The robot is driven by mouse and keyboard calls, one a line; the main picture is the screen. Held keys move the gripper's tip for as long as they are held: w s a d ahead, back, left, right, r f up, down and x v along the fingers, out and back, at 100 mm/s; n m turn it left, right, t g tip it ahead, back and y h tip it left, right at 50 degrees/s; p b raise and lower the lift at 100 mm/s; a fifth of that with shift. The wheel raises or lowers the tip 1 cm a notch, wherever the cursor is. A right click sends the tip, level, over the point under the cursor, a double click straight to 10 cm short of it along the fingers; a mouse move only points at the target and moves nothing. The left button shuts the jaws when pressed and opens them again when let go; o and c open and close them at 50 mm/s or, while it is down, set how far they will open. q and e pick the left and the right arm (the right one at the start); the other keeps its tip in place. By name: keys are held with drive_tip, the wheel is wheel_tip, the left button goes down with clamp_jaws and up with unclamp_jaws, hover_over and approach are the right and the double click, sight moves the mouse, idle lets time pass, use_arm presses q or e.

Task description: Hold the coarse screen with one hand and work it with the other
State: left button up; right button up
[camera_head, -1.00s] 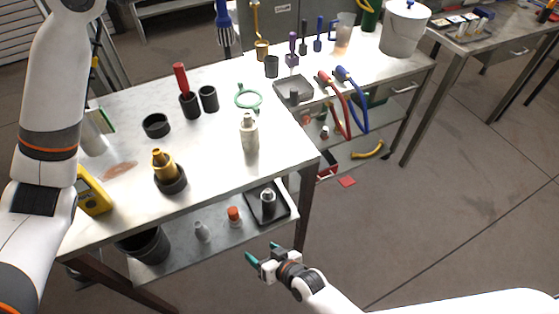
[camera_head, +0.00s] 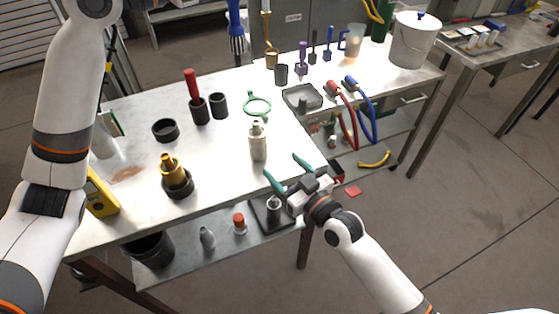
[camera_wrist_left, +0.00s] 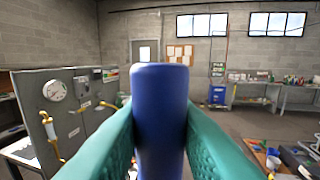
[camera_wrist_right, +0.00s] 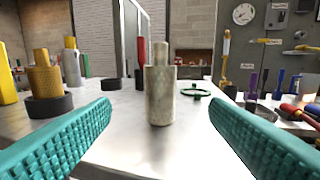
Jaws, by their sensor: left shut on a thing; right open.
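A speckled beige cylinder with a narrower neck, which looks like the coarse screen (camera_head: 258,145), stands upright on the table; it also shows in the right wrist view (camera_wrist_right: 160,92). My right gripper (camera_head: 288,169) is open and empty at the table's front edge, facing the cylinder and apart from it. Its teal fingers (camera_wrist_right: 160,125) frame the cylinder from in front. My left gripper (camera_wrist_left: 160,135) is shut on a blue handle (camera_wrist_left: 160,110). A blue brush (camera_head: 237,30) with bristles down shows at the top of the head view; the left fingers are out of that view.
On the table (camera_head: 225,170) stand a brass fitting in a black ring (camera_head: 176,184), a red-handled tool in a dark cup (camera_head: 200,110), a green ring (camera_head: 257,104) and a grey tray (camera_head: 302,97). A lower shelf (camera_head: 180,265) holds a black tray and small parts.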

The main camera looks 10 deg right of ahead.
sight(263, 146)
drive_tip(key=x, duration=1.1)
drive_tip(key=shift+w+a, duration=0.2)
drive_tip(key=shift+w, duration=0.2)
drive_tip(key=c, duration=1.1)
drive_tip(key=shift+c, duration=0.2)
